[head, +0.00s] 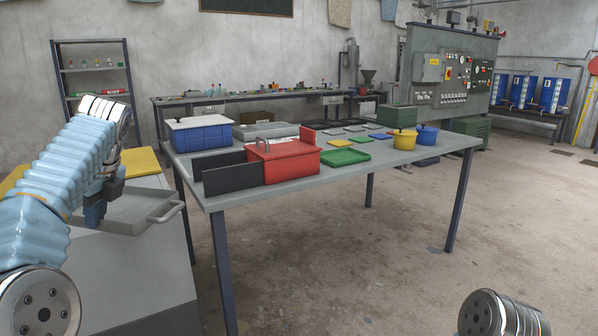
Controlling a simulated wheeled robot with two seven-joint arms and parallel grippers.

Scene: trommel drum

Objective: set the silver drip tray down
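The silver drip tray (137,203) is at the left, a shallow grey tray with a raised rim and a loop handle at its right end. My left gripper (95,212) points down at the tray's left end and appears shut on it there; the fingertips are partly hidden. The tray is level, at the near edge of a pale cabinet top with a yellow cloth or mat (140,162) on it. I cannot tell whether the tray touches the cabinet. Only a round joint of my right arm shows at the bottom right; its gripper is out of view.
A grey table (300,188) to the right holds a red box (291,162), black panels (233,180), a blue crate (203,138), a green tray (345,157) and yellow and blue pots (404,141). Its front right top is clear. Open floor lies in front.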

